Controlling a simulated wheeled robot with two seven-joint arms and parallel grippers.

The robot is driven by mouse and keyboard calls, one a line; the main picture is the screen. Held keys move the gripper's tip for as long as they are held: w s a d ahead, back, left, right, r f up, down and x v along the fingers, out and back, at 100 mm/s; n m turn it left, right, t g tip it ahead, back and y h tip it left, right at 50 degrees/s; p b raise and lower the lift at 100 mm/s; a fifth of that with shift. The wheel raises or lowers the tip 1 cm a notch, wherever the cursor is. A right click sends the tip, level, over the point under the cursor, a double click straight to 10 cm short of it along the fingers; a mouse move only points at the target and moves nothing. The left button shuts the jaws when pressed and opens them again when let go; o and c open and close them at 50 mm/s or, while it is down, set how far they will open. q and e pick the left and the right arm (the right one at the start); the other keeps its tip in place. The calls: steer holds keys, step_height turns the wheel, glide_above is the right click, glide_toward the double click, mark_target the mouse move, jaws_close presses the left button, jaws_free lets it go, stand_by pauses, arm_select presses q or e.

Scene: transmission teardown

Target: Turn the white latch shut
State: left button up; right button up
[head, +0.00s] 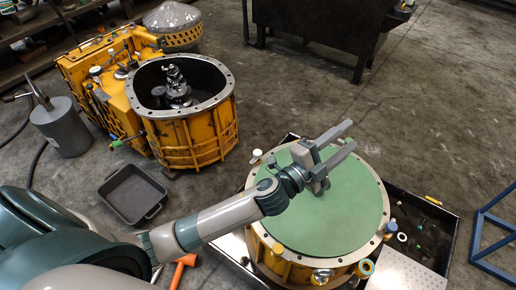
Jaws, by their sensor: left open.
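A yellow round housing (290,268) with a pale metal flange stands at the lower right, topped by a flat green disc (335,225). My right gripper is out of view.
A dark tray (430,215) with small parts lies around the housing's right side. A larger yellow transmission case (190,140) stands at the upper left, with an empty black bin (133,194) and a grey can (62,128) nearby. A blue frame (484,235) stands at the right edge.

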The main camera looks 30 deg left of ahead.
arm_select(q)
steer(key=d+r+m+g+h, duration=0.3)
steer(key=d+m+h, duration=0.3)
steer(key=m, duration=0.2)
steer(key=s+d+f+m+g+h, duration=0.15)
steer(key=d+f+m+g, duration=0.3)
steer(key=m+g, duration=0.75)
steer(key=w+a+f+m+g+y, duration=0.2)
steer(key=w+a+f+m+y, duration=0.2)
steer(key=a+f+m+y, duration=0.55)
steer(key=w+a+y, duration=0.2)
steer(key=a+y, duration=0.1)
steer(key=a, duration=1.1)
steer(key=w+a+r+n+g+y, duration=0.1)
steer(key=w+a+y, duration=0.2)
steer(key=a, duration=1.2)
steer(key=shift+a+r+y, duration=0.2)
steer(key=shift+a+y, duration=0.1)
steer(key=shift+y, duration=0.1)
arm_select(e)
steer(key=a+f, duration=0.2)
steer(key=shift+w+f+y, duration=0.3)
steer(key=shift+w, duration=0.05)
arm_select(q)
steer(key=shift+f, duration=0.1)
